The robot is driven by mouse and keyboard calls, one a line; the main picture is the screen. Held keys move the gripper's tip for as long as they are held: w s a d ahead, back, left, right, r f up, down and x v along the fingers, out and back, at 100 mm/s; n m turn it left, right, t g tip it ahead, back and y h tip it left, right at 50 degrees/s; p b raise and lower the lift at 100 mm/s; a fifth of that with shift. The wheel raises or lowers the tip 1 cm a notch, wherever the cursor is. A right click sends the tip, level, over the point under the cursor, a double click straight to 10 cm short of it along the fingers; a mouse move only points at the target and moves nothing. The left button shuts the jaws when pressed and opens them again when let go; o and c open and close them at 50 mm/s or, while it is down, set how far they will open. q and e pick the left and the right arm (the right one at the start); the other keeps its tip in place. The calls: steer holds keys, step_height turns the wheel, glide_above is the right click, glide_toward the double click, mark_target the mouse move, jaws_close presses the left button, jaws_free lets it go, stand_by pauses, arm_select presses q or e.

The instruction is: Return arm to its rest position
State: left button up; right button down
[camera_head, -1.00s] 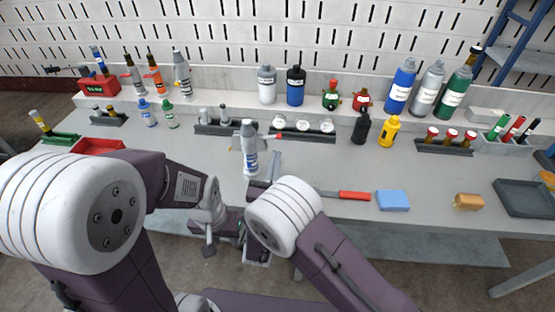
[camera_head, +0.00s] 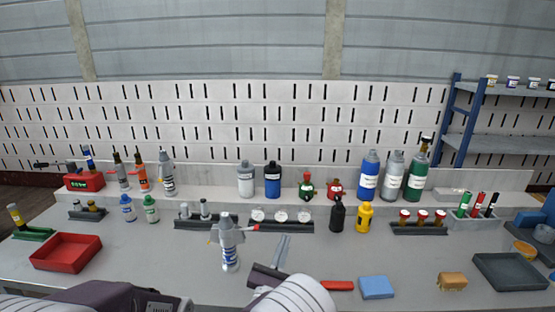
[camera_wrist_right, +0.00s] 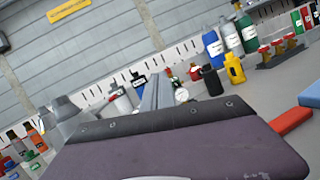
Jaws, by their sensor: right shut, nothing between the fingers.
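My right arm comes in at the bottom middle of the head view. Its gripper (camera_head: 284,243) points toward the back of the bench, with its grey fingers together and nothing between them. The shut fingers also show in the right wrist view (camera_wrist_right: 156,92). A grey bottle with a blue-and-white label (camera_head: 230,250) stands upright on the bench just left of my right gripper, apart from it. Part of my left arm shows at the bottom left of the head view; its gripper is out of view.
The grey bench (camera_head: 150,262) has a red tray (camera_head: 66,262) at left. A red-handled tool (camera_head: 337,285), a blue block (camera_head: 376,287), a brown sponge-like block (camera_head: 452,281) and a dark tray (camera_head: 510,284) lie to the right. Bottles and racks line the back.

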steer(key=d+r+m+g+h, duration=0.2)
steer(key=d+r+m+h, duration=0.2)
steer(key=d, duration=0.5)
steer(key=s+d+f+m+g+h, duration=0.1)
steer(key=s+d+m+g+h, duration=0.35)
steer(key=d, duration=0.65)
steer(key=s+d+f+m+g+h, duration=0.1)
steer(key=s+d+m+g, duration=0.35)
steer(key=d+g, duration=0.45)
steer(key=s+d+f+m+g+y, duration=0.25)
steer(key=s+f+m+y, duration=0.2)
steer(key=s, duration=0.35)
steer(key=s+d+f+m+g+y, duration=0.1)
steer(key=s+f+m+g+y, duration=0.35)
steer(key=s, duration=0.45)
steer(key=a+f+m+t+y, duration=0.2)
steer(key=a+f+m+y, duration=0.55)
steer(key=a, duration=0.65)
step_height(320, 180, up, 17)
steer(key=w+t+p, duration=0.1)
steer(key=w+p, duration=0.1)
steer(key=p, duration=1.6)
steer(key=shift+w+a+r+m+h, duration=0.15)
steer(key=shift+w+a+m+h, duration=0.05)
steer(key=shift+a+m+h, duration=0.2)
